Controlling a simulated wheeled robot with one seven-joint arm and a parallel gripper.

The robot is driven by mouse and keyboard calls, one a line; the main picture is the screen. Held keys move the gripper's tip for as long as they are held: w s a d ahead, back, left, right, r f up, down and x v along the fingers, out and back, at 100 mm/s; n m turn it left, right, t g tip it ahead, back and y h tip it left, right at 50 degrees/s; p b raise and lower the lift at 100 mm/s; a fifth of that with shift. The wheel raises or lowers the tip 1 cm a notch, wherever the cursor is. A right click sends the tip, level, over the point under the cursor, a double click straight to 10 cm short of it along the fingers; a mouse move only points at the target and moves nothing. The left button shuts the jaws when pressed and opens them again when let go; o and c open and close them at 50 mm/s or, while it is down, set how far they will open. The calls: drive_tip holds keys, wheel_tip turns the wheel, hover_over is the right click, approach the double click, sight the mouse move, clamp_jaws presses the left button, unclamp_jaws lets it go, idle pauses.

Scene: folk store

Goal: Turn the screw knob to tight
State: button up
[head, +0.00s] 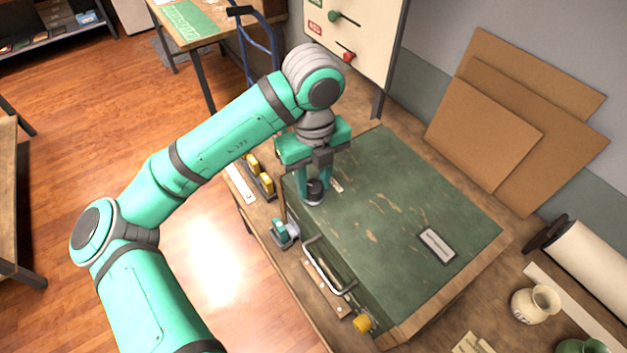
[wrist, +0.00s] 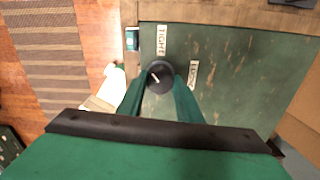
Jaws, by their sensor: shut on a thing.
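The screw knob (head: 315,193) is a dark round knob near the left corner of the green worn top of a box. In the wrist view the knob (wrist: 159,77) sits between the tips of my gripper (wrist: 160,84), which is shut on it from two sides. In the head view my gripper (head: 314,184) points straight down on the knob. A pale mark shows on the knob's top. A TIGHT label (wrist: 162,38) lies above the knob in the wrist view, and a second label (wrist: 193,73), seemingly LOOSE, lies to its right.
The green box top (head: 400,190) bears a small plate (head: 437,246). A metal handle (head: 328,268) and a teal clamp-like part (head: 284,233) are along its near side. Brown boards (head: 490,140) lean on the wall; a cream jug (head: 535,304) stands at right.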

sight(313, 185)
drive_tip(key=m, duration=0.3)
drive_tip(key=shift+a+m, duration=0.1)
drive_tip(key=shift+m, duration=2.2)
drive_tip(key=o, duration=1)
drive_tip(key=shift+o, duration=0.2)
drive_tip(key=shift+r, duration=0.1)
wheel_tip(313, 185, up, 11)
drive_tip(key=shift+f, duration=0.2)
